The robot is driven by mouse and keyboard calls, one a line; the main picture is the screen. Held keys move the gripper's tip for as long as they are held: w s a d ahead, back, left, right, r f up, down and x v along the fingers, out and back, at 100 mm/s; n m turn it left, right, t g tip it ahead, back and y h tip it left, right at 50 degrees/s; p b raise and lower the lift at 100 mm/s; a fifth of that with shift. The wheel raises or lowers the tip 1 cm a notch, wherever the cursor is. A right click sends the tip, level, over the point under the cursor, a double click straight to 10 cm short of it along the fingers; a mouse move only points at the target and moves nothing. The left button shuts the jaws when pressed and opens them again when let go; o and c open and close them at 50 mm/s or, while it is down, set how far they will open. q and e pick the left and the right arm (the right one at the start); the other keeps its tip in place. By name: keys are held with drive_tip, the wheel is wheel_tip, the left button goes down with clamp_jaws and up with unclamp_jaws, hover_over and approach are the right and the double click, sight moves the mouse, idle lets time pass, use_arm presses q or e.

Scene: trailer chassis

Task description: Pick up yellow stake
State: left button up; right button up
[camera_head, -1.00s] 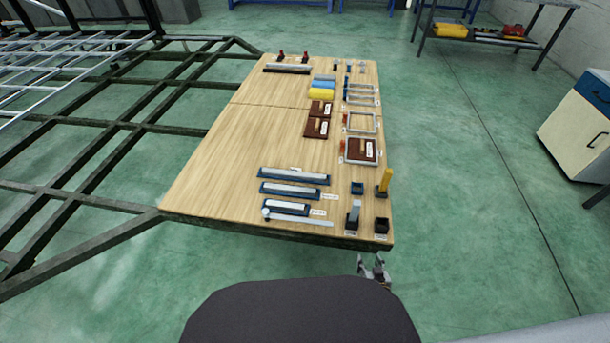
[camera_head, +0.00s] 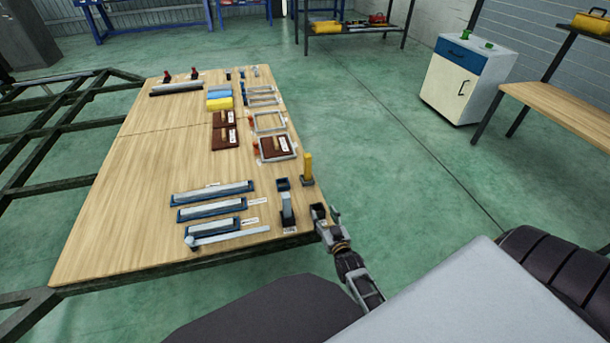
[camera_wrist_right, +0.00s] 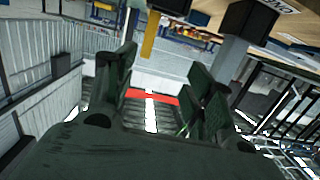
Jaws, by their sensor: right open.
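The yellow stake (camera_head: 308,166) stands upright in a small dark holder (camera_head: 307,181) at the right edge of the wooden table (camera_head: 130,215). It also shows in the right wrist view (camera_wrist_right: 150,36), above and beyond the fingers. My right gripper (camera_head: 327,214) is at the table's near right corner, a little nearer to me than the stake and apart from it. In the right wrist view its fingers (camera_wrist_right: 163,88) are spread with nothing between them. My left gripper is not in view.
A grey stake (camera_head: 287,204) in a dark holder and a small blue socket (camera_head: 283,184) stand left of the yellow stake. Blue trays (camera_head: 212,209) lie further left. Open floor (camera_head: 385,185) lies right of the table.

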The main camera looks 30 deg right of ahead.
use_arm(q)
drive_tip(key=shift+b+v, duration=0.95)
drive_tip(key=shift+b, duration=0.15)
use_arm(e)
drive_tip(key=shift+w+d+r+t+h, duration=0.2)
drive_tip(key=shift+d+r+t, duration=0.1)
drive_tip(key=shift+d+r, duration=0.3)
drive_tip(key=shift+w+d+r+t+h, duration=0.1)
drive_tip(key=shift+d+r+t+h, duration=0.2)
drive_tip(key=shift+r, duration=0.35)
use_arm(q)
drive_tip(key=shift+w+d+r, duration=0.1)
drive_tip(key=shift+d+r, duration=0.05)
use_arm(e)
drive_tip(key=shift+d+r+m, duration=0.15)
drive_tip(key=shift+m, duration=0.15)
drive_tip(key=shift+r, duration=0.1)
